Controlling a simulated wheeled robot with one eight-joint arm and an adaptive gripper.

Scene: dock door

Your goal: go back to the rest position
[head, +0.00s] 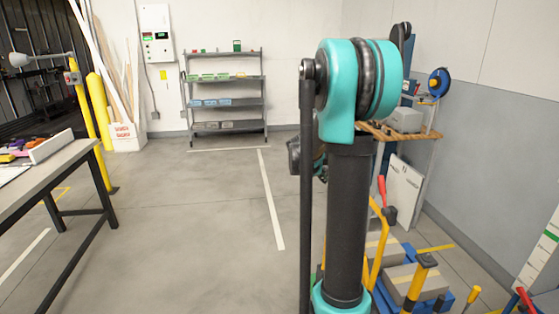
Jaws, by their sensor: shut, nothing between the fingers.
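My arm rises in the right middle of the head view, a dark upright link with a large teal joint at its top. A dark rounded part with some teal shows just behind that link and is probably my wrist. My gripper's fingers do not show; the arm may hide them. No object of the task is named.
A table (48,165) with small items stands at left, near yellow posts (99,130). A grey shelf rack (226,90) stands at the back wall. A wooden-topped bench (420,132) and blue-and-yellow equipment (395,275) crowd the right. The middle floor (190,230) is clear.

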